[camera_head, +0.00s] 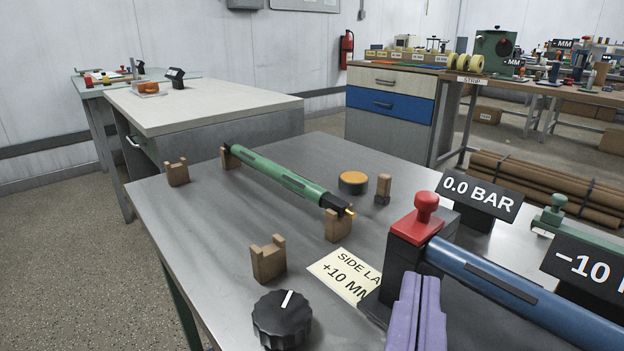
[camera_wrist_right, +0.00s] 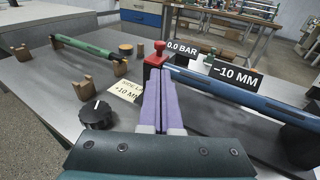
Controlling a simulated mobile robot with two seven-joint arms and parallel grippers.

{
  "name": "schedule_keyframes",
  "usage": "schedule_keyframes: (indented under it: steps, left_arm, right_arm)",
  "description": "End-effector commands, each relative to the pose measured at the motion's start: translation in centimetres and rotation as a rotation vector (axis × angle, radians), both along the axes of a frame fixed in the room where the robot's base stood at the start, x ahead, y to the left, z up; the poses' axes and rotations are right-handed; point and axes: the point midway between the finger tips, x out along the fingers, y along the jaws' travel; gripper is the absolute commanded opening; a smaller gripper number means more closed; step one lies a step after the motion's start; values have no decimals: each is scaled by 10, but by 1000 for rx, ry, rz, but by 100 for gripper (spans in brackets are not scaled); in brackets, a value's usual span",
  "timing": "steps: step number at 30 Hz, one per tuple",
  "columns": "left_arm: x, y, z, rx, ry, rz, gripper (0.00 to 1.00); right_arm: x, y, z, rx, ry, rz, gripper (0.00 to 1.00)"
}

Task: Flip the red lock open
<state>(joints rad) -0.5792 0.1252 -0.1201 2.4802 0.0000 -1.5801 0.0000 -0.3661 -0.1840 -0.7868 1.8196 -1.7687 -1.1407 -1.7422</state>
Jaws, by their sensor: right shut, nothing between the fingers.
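The red lock (camera_head: 423,222) is a red plate with a round-topped knob on a dark block, at the near right of the grey table. The blue roller (camera_head: 520,294) runs from this block toward the right. My right gripper (camera_head: 418,285) has purple fingers, shut and empty, just in front of the block and below the red lock. In the right wrist view the red lock (camera_wrist_right: 157,55) stands just beyond the fingertips (camera_wrist_right: 160,75), slightly left. Whether the fingers touch the block I cannot tell. My left gripper is in neither view.
A green roller (camera_head: 285,175) rests on wooden cradles at the left of the table (camera_head: 215,240). A black dial (camera_head: 282,320) and a paper label (camera_head: 343,275) lie left of my fingers. "0.0 BAR" (camera_head: 480,195) and "-10 MM" (camera_head: 590,268) signs stand behind the blue roller.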

Motion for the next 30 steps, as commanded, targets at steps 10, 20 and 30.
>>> schedule_keyframes:
  steps: [10,20,30]
  left_arm:
    - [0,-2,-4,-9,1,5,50]
    - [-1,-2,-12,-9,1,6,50]
    - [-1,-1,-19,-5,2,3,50]
  right_arm:
    - [27,-13,-4,1,-4,-2,0]
    - [90,-42,-13,1,-4,-2,0]
    - [124,-58,-18,2,-1,-1,0]
